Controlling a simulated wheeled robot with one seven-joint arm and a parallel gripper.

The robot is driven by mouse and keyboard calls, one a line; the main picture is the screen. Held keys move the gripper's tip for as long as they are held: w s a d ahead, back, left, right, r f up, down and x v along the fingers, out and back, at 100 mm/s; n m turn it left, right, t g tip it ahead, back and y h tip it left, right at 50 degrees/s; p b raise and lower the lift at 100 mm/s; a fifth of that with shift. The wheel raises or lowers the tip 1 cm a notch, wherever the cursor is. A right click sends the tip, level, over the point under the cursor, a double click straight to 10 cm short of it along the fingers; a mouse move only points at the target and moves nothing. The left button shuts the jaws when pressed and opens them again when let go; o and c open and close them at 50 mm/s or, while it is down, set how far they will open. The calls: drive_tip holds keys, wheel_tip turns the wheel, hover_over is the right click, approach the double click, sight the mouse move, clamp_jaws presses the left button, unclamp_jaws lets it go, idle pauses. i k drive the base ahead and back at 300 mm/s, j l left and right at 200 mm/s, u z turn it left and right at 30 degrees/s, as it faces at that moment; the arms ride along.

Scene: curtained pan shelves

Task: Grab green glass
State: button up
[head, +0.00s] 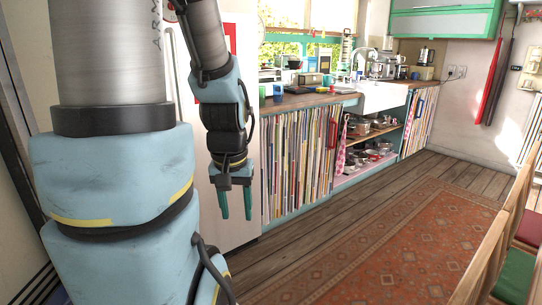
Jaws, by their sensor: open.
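My gripper (236,215) hangs pointing down in front of the white cabinet side, its two teal fingers apart and empty. It is below counter height and left of the striped curtain.
Striped curtains (298,158) hang under the counter. Open shelves with several pans (368,157) stand beyond them, below the white sink (384,96). A red patterned rug (390,240) covers the wooden floor. Wooden chairs (497,230) line the right edge. The floor between is clear.

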sight(262, 88)
drive_tip(key=i+l+u, duration=0.15)
drive_tip(key=i, duration=0.3)
drive_tip(key=i+l+u, duration=0.1)
drive_tip(key=i, duration=0.35)
drive_tip(key=i+l+u, duration=0.65)
drive_tip(key=l, duration=0.2)
drive_tip(key=i+l+u, duration=0.1)
drive_tip(key=l+u, duration=0.15)
drive_tip(key=l, duration=0.25)
drive_tip(key=l+u, duration=0.25)
drive_tip(key=l, duration=0.25)
